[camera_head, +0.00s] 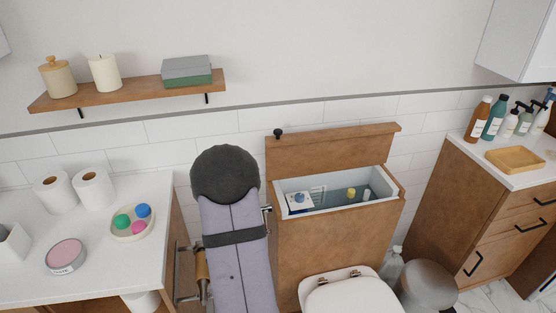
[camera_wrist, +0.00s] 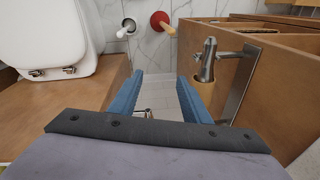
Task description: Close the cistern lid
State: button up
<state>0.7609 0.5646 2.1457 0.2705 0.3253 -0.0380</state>
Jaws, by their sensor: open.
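The wooden cistern lid (camera_head: 335,147) stands raised along the back of the cistern in the head view, with a small black knob (camera_head: 278,133) at its upper left. The wooden cistern box (camera_head: 325,240) is open below it, showing a white inner tank (camera_head: 322,209) with a small blue-and-white box, a yellow-capped item and other small things inside. My gripper (camera_wrist: 159,76) shows in the wrist view with its two blue fingers apart and nothing between them. It points down at the floor, away from the lid. In the head view my arm hides its fingers.
The toilet seat (camera_head: 350,297) is in front of the cistern. A white counter (camera_head: 100,225) lies left of my arm, with a metal holder (camera_wrist: 208,65) on its cabinet side. A wall shelf (camera_head: 130,92) is upper left. A bin (camera_head: 427,285) and right cabinet (camera_head: 450,190) stand right.

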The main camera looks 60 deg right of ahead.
jog(key=w+d+r+m+t+h, duration=0.1)
jog(key=w+d+h, duration=0.1)
jog(key=w+d, duration=0.3)
jog(key=w+d+r+m+t+h, duration=0.1)
jog(key=w+d+t+h, duration=0.1)
jog(key=d, duration=0.5)
jog(key=m+g+h, duration=0.1)
jog(key=m+h, duration=0.2)
jog(key=h, duration=1)
send_near(276, 133)
jog(key=s+x, duration=0.1)
jog(key=x, duration=0.3)
jog(key=shift+w+p+x, duration=0.2)
jog(key=shift+p+x, duration=0.45)
jog(key=shift+x, duration=1.3)
jog(key=shift+w+p+x, duration=0.2)
jog(key=shift+p+x, duration=0.4)
jog(key=shift+x, duration=1.3)
jog(key=shift+a, duration=0.1)
grip_shut()
